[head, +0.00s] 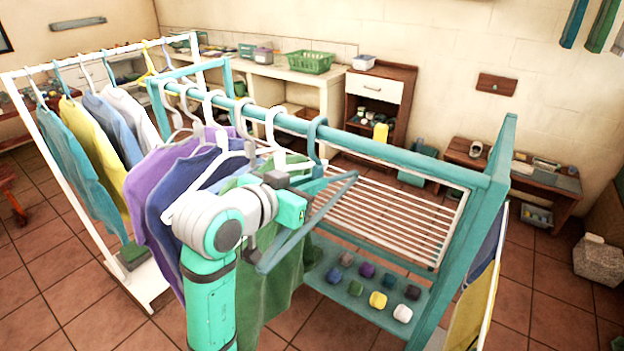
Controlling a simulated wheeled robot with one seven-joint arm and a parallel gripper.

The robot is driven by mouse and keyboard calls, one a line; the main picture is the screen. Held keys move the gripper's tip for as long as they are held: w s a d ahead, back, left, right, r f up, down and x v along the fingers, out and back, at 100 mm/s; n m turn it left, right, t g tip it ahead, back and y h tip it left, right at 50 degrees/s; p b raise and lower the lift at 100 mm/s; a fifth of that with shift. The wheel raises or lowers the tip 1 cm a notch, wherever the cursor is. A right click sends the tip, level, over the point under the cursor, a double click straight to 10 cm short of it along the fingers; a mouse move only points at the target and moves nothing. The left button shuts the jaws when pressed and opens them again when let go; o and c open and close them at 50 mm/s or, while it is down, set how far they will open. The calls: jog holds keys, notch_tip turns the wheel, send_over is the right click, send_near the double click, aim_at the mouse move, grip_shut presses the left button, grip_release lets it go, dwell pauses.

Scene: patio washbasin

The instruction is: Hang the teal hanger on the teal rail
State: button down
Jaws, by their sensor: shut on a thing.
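The teal hanger (318,221) is bare, with its triangular body angled towards me and to the right. My gripper (306,187) is shut on the hanger near its neck, though the fingers are mostly hidden. The hanger's hook rises to the teal rail (400,157) and overlaps it in the head view. I cannot tell whether the hook rests on the rail or is only in front of it. The rail runs from the back left to a teal post at the right. Several white or grey hangers hang on it just left of the teal hanger.
Purple, blue and green garments (172,186) hang close left of my gripper. The rail is bare to the right of the teal hanger. Below are a slatted drying rack (390,212) and a teal shelf with several coloured blocks. A white clothes rail (85,55) stands left.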

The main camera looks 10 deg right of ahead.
jog(key=c, duration=1.7)
grip_release()
jog(key=shift+s+a, duration=4.25)
jog(key=shift+a, duration=0.05)
jog(key=shift+w, duration=0.1)
